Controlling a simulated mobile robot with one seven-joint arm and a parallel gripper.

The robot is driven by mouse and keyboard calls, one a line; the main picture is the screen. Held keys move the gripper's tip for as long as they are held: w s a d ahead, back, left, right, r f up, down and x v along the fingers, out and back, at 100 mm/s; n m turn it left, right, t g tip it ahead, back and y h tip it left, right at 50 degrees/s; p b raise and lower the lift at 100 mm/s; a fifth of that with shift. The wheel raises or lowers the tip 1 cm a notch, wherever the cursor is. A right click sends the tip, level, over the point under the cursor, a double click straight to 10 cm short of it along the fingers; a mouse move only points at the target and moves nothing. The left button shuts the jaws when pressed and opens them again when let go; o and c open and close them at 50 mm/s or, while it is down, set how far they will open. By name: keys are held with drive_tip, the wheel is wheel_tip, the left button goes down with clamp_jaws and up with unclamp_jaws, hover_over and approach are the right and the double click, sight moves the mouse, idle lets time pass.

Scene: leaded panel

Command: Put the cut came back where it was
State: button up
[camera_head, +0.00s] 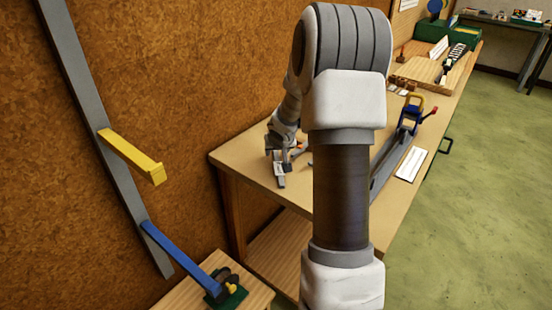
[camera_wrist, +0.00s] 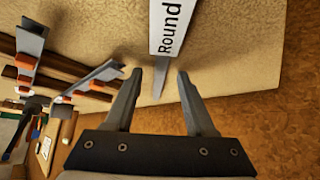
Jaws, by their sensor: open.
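In the wrist view my gripper (camera_wrist: 160,75) is open, with one grey finger on each side. A short, narrow grey strip (camera_wrist: 159,83), perhaps a cut came, shows between the fingertips, just below a white label reading "Round" (camera_wrist: 168,30). I see no finger pressed on it. In the head view my gripper (camera_head: 277,155) is low over the near left end of the wooden workbench (camera_head: 240,160). Small grey pieces are beside it there, too small to name. My own arm hides the middle of the bench.
Grey channel-shaped strips (camera_wrist: 95,77) rest on brown wooden bars left in the wrist view. A long grey tool with a blue and yellow handle (camera_head: 411,112) lies on the bench, beside a white card (camera_head: 409,164). The cork wall (camera_head: 200,60) is close on the left.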

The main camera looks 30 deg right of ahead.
drive_tip(key=shift+w+f, duration=0.15)
clamp_jaws()
drive_tip(key=shift+r, duration=0.2)
idle(0.4)
